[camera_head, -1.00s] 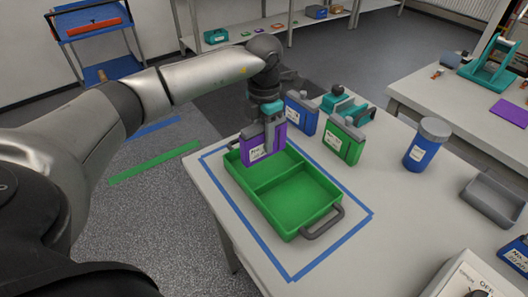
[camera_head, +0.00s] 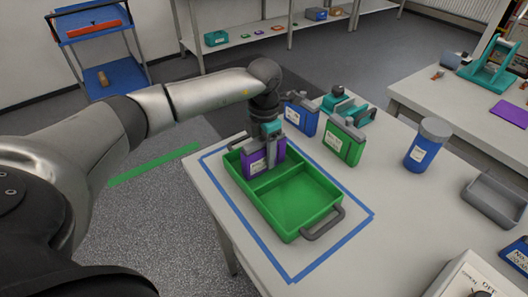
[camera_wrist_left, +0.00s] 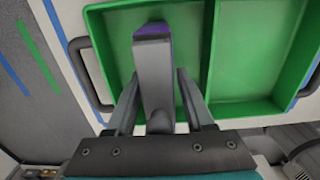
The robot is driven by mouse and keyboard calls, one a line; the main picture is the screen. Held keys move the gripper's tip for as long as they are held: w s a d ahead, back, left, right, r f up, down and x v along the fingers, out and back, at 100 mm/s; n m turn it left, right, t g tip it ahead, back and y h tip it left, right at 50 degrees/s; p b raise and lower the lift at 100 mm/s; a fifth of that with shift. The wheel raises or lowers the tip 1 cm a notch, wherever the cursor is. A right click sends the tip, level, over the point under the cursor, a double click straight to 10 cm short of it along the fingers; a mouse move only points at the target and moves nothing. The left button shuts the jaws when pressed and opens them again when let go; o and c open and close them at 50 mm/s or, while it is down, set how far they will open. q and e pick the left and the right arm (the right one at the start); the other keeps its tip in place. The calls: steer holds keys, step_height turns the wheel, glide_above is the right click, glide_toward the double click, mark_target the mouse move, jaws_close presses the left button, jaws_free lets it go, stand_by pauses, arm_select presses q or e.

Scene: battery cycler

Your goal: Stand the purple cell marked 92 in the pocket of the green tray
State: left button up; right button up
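The purple cell (camera_head: 262,158) is upright in the far-left compartment of the green tray (camera_head: 318,221), its lower part hidden behind the tray wall. I cannot tell whether it touches the tray floor. My left gripper (camera_head: 271,139) points down over it, with its fingers on both sides of the cell's grey top. In the left wrist view, the grey top (camera_wrist_left: 153,70) is between the fingers (camera_wrist_left: 158,85), with a little purple (camera_wrist_left: 153,29) showing beyond. The green tray (camera_wrist_left: 207,55) also shows there. The mark on the cell's white label is too small to read. My right gripper is out of view.
Blue tape (camera_head: 333,244) frames the tray on the table. Close behind stand a blue cell (camera_head: 300,116) and a green cell (camera_head: 342,144). A blue jar (camera_head: 422,152) and a grey bin (camera_head: 492,201) are further right. The tray's other compartment is empty.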

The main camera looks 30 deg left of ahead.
arm_select(q)
steer(key=shift+o, duration=0.7)
steer(key=shift+r, duration=0.2)
step_height(320, 180, up, 12)
steer(key=shift+f+p, duration=0.1)
steer(key=shift+p, duration=0.55)
